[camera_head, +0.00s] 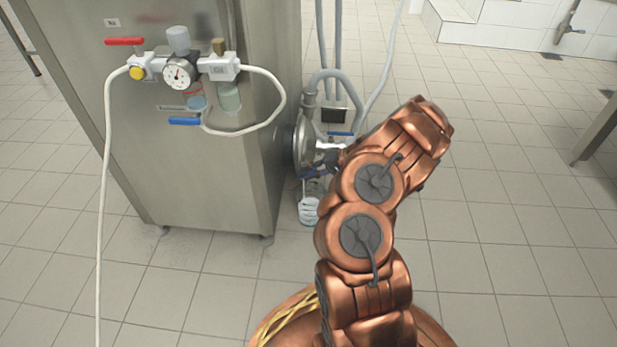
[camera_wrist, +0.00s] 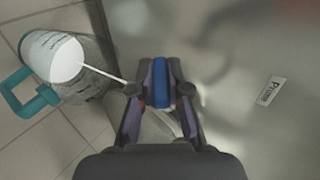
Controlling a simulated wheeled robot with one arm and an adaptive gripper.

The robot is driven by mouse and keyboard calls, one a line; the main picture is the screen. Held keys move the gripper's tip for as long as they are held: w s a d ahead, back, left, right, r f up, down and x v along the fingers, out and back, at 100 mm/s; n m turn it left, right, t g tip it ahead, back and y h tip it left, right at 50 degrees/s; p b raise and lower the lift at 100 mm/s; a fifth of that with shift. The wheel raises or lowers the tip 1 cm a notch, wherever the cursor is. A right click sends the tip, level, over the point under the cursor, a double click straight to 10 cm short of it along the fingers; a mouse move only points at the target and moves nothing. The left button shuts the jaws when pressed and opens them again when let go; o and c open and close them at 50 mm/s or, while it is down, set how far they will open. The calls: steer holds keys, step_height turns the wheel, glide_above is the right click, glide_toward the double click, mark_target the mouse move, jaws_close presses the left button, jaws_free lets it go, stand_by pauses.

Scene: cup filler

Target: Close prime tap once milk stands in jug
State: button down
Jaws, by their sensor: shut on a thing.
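The blue handle of the prime tap (camera_wrist: 158,84) is between the two fingers of my gripper (camera_wrist: 158,92), which is shut on it. A printed "Prime" label (camera_wrist: 271,91) is on the steel to the right. A clear jug with a teal handle (camera_wrist: 35,100) is at the left of the wrist view. White milk (camera_wrist: 62,62) shows in it, and a thin white stream (camera_wrist: 103,75) runs into it from the tap side. In the head view the jug (camera_head: 309,208) is low beside the steel cabinet, below my gripper (camera_head: 319,173). My arm partly hides the tap there.
The steel cabinet (camera_head: 205,185) stands at left, carrying a gauge (camera_head: 179,75), a red lever (camera_head: 124,41), a blue lever (camera_head: 184,121) and a white hose (camera_head: 103,200). Grey pipes (camera_head: 336,85) rise behind the tap. Tiled floor (camera_head: 490,215) is open to the right.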

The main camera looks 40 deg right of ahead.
steer(key=shift+s+d+f+t+y+b, duration=0.15)
steer(key=shift+d+f+t+y+b, duration=0.05)
steer(key=shift+f+t+y+b, duration=0.35)
steer(key=t+y, duration=0.2)
steer(key=y, duration=0.1)
steer(key=shift+f+t, duration=0.25)
steer(key=shift+t+y, duration=0.4)
steer(key=shift+y, duration=0.05)
steer(key=c, duration=1.1)
jaws_free()
steer(key=shift+c, duration=0.2)
steer(key=v, duration=1.2)
